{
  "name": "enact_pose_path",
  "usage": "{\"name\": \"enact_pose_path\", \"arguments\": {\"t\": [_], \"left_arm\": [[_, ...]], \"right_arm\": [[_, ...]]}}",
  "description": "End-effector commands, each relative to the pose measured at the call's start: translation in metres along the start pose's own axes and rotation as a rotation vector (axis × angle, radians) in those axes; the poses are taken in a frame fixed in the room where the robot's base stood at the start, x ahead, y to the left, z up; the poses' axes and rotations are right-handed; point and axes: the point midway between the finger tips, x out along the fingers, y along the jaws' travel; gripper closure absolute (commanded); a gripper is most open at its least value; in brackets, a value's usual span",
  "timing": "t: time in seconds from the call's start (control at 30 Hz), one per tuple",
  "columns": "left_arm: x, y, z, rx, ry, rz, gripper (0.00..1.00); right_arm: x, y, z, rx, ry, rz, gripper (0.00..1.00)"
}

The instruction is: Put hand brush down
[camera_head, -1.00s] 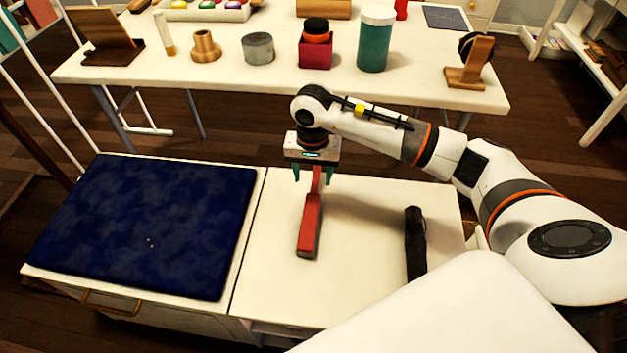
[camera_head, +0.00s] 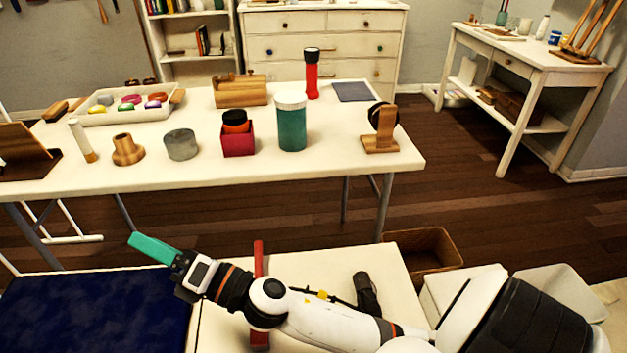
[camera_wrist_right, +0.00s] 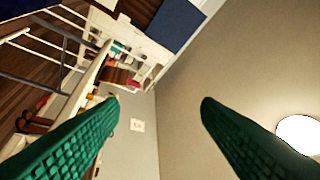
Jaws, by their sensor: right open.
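The red hand brush (camera_head: 258,258) lies on the white cabinet top in the head view, partly hidden behind my right arm. Its handle end points toward the long table. My right gripper (camera_head: 150,248) is left of the brush, above the dark blue pad and apart from the brush. Its teal fingers point to the left. In the right wrist view the two green fingers (camera_wrist_right: 160,112) are spread wide with nothing between them. My left gripper is not in view.
A black object (camera_head: 366,294) lies on the white cabinet top (camera_head: 330,262). The dark blue pad (camera_head: 80,315) is to the left. A long white table (camera_head: 330,150) with jars and a tray (camera_head: 110,118) stands beyond. A wicker basket (camera_head: 425,245) is at the right.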

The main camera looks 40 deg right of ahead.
Motion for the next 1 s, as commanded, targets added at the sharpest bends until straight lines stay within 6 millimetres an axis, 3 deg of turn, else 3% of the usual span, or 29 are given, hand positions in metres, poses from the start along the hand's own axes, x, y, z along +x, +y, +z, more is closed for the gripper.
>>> {"name": "enact_pose_path", "arguments": {"t": [0.1, 0.2, 0.27, 0.4, 0.5, 0.6, 0.7, 0.83, 1.0], "left_arm": [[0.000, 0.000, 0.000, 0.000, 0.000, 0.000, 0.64], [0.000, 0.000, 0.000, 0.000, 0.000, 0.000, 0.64], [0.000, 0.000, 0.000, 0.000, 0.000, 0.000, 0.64], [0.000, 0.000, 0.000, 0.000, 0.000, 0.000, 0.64], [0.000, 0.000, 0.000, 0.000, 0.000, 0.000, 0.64], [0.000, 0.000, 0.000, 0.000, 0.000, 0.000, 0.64], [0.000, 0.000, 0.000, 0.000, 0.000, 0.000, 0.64], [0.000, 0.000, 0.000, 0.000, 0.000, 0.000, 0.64], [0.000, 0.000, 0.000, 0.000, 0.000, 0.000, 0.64]], "right_arm": [[-0.033, 0.040, -0.025, 0.372, 0.224, 0.227, 0.42], [-0.073, 0.078, -0.033, 0.672, 0.416, 0.425, 0.42], [-0.102, 0.099, -0.029, 0.843, 0.534, 0.547, 0.42], [-0.181, 0.132, -0.002, 1.205, 0.814, 0.843, 0.42], [-0.236, 0.139, 0.026, 1.403, 1.001, 1.047, 0.42], [-0.279, 0.133, 0.051, 1.536, 1.155, 1.215, 0.42], [-0.307, 0.124, 0.069, 1.610, 1.259, 1.336, 0.42], [-0.323, 0.117, 0.079, 1.646, 1.322, 1.410, 0.42], [-0.325, 0.116, 0.080, 1.650, 1.330, 1.419, 0.42]]}}
